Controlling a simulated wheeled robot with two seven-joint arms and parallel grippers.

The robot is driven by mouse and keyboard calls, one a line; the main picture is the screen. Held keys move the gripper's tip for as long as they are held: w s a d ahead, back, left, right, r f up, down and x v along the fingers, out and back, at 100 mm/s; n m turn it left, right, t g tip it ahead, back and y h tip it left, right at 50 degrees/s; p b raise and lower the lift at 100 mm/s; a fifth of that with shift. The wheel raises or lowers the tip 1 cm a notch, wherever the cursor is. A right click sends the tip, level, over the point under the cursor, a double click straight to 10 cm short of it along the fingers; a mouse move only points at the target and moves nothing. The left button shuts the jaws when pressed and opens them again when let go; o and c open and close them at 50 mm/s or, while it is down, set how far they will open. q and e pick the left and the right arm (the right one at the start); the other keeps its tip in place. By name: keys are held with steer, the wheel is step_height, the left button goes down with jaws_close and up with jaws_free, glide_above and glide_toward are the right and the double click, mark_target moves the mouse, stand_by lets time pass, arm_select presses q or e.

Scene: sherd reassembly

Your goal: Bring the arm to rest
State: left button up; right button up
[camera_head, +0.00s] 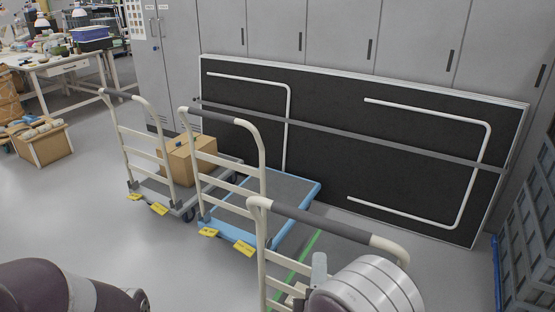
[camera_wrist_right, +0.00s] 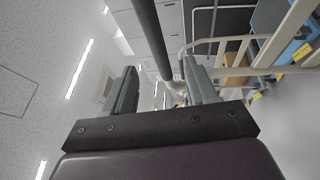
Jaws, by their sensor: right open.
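My right gripper (camera_wrist_right: 160,88) is open in the right wrist view, with its two grey fingers apart and no object held between them. In the head view my right arm shows at the bottom right, and one grey finger (camera_head: 319,270) stands close to the nearest cart's handle (camera_head: 315,222). The rest of that gripper is hidden there. A dark bar (camera_wrist_right: 150,38) runs in from the top of the wrist view toward the gap between the fingers; whether it touches them I cannot tell. My left arm shows at the lower left, but its gripper is out of view.
A blue cart (camera_head: 310,190) and a grey cart with a cardboard box (camera_head: 190,158) stand behind the nearest cart. A folded black table (camera_head: 330,150) leans on grey lockers (camera_head: 340,35). Grey crates (camera_head: 530,235) stand at right.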

steer(key=a+f+m+g+y, duration=0.35)
steer(key=f+g, duration=0.25)
steer(key=f, duration=0.4)
steer(key=s+d+f+m+g+y, duration=0.1)
steer(key=s+d+f+m+g, duration=0.15)
steer(key=s+m+g, duration=0.8)
steer(key=s+d+r+m+g, duration=0.2)
steer(key=d+r, duration=0.4)
steer(key=d, duration=0.1)
step_height(320, 180, up, 18)
steer(key=p, duration=1.8)
steer(key=shift+h+p, duration=0.35)
steer(key=shift+t, duration=0.25)
